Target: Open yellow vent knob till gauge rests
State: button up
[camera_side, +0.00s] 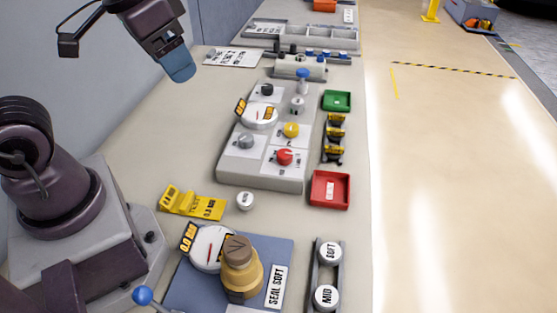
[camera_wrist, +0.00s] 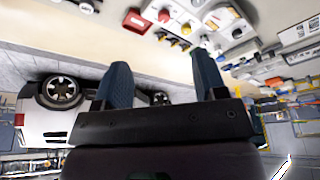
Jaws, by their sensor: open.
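The yellow vent knob (camera_side: 291,130) sits on the grey panel block (camera_side: 262,180), between a red knob (camera_side: 285,156) and a blue-topped valve (camera_side: 303,75). A round white gauge (camera_side: 259,115) with an orange label is on the same block, left of the yellow knob. My gripper (camera_side: 178,66) is up and to the left of the block, well apart from the knobs. In the wrist view, its two blue fingers (camera_wrist: 160,80) are spread with nothing between them. The gauge's needle is too small to read in the side view.
A second gauge (camera_side: 210,248) and a tan bottle-shaped part (camera_side: 241,270) stand on a blue mat in front. A red tray (camera_side: 330,190), a green tray (camera_side: 337,101) and black-and-yellow clips (camera_side: 334,138) line the block's right. Bare table lies left of the block.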

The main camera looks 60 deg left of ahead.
jog(key=shift+s+d+r+t, duration=0.2)
jog(key=shift+s+r+t, duration=0.7)
jog(key=shift+s+r, duration=0.3)
dwell(1.1)
